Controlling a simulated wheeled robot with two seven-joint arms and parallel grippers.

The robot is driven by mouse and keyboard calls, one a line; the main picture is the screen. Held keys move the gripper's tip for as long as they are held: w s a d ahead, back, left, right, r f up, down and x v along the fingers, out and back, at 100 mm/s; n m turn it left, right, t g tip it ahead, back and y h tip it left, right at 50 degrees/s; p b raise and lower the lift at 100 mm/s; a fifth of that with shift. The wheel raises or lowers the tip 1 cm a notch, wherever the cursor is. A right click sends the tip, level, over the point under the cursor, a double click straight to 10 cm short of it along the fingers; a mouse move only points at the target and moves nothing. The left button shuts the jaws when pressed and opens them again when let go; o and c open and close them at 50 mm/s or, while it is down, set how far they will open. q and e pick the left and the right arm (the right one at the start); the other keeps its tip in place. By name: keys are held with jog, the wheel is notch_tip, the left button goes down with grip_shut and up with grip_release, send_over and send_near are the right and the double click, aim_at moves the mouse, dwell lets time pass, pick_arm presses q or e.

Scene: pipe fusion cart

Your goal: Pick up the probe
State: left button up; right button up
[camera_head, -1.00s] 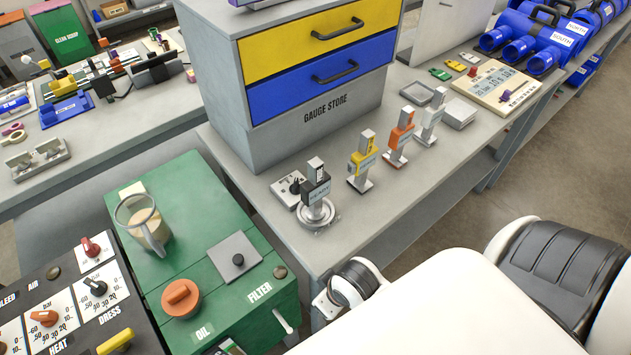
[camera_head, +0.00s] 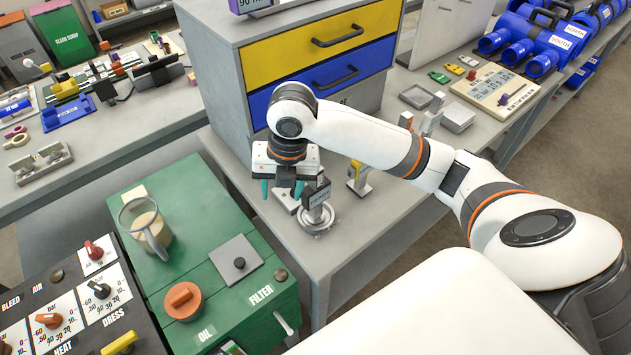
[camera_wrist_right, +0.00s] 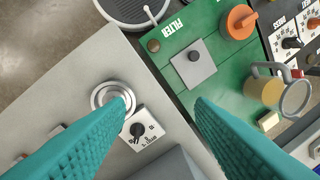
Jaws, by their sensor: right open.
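No object in view is plainly marked as the probe, and I cannot tell which one it is. The nearest candidate is an upright grey gauge with a black, labelled block (camera_head: 317,195), standing on a round metal base (camera_head: 316,220). The base also shows in the right wrist view (camera_wrist_right: 100,95), beside a white plate with a black knob (camera_wrist_right: 140,129). My right gripper (camera_head: 282,190) hangs fingers-down just left of the black gauge. Its teal fingers are apart with nothing between them, and the left one overlaps the round base in the wrist view. My left gripper is out of view.
A yellow gauge (camera_head: 360,180) stands to the right; the orange and white gauges are partly behind my arm. The drawer cabinet (camera_head: 325,50) rises close behind the gripper. A green unit (camera_head: 180,250) with a glass jug (camera_head: 146,225) is at lower left. The bench front is clear.

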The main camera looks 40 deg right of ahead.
jog(key=w+d+r+n+g+h, duration=0.1)
jog(key=d+r+n, duration=0.5)
jog(key=d+r, duration=0.3)
jog(key=n+p, duration=0.1)
jog(key=p, duration=0.1)
send_over(316, 195)
jog(key=w, duration=0.1)
jog(key=f, duration=0.4)
jog(key=shift+w+d+f, duration=0.2)
jog(key=shift+d+f, duration=0.1)
jog(key=shift+f, duration=0.1)
jog(key=f, duration=0.1)
jog(key=f+p, duration=0.1)
jog(key=f, duration=0.2)
jog(key=shift+d+f, duration=0.1)
jog(key=shift+d, duration=0.15)
jog(key=shift+f, duration=0.6)
jog(key=shift+w+r, duration=0.1)
grip_shut()
